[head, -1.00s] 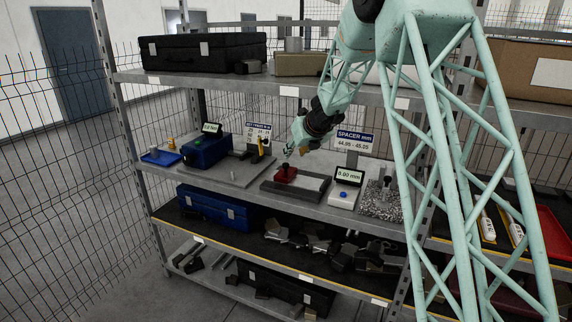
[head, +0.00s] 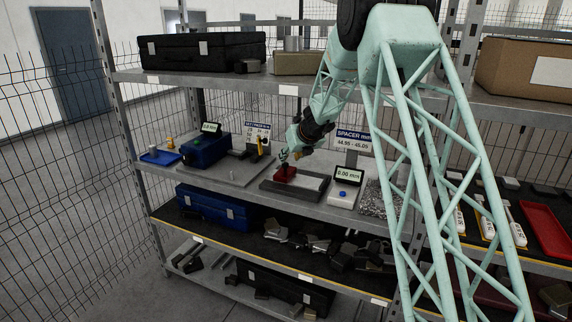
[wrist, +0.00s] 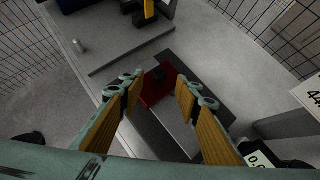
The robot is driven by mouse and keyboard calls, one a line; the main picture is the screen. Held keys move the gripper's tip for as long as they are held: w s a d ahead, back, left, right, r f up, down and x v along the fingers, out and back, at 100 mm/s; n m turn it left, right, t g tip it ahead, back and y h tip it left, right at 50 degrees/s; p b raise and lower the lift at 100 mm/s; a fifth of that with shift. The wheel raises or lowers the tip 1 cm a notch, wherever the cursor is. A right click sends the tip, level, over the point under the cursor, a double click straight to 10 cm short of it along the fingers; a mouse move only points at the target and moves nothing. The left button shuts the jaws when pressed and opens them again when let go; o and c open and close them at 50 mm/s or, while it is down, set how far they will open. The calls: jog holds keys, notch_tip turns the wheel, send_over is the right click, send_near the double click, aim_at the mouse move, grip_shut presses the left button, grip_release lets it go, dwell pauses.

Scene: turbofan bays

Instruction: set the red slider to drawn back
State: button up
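The red slider (head: 285,174) sits at the left end of a dark grey rail block (head: 312,184) on the middle shelf, with a dark knob (head: 285,162) on top. Whether a fingertip touches the knob cannot be told.
A display reading 0.00 mm (head: 346,175) stands right of the rail, before the spacer sign (head: 353,140). A blue device (head: 206,150) on a grey plate is to the left. The upper shelf (head: 200,80) hangs above.

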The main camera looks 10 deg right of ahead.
aim_at(285, 163)
jog(key=shift+x, duration=3.7)
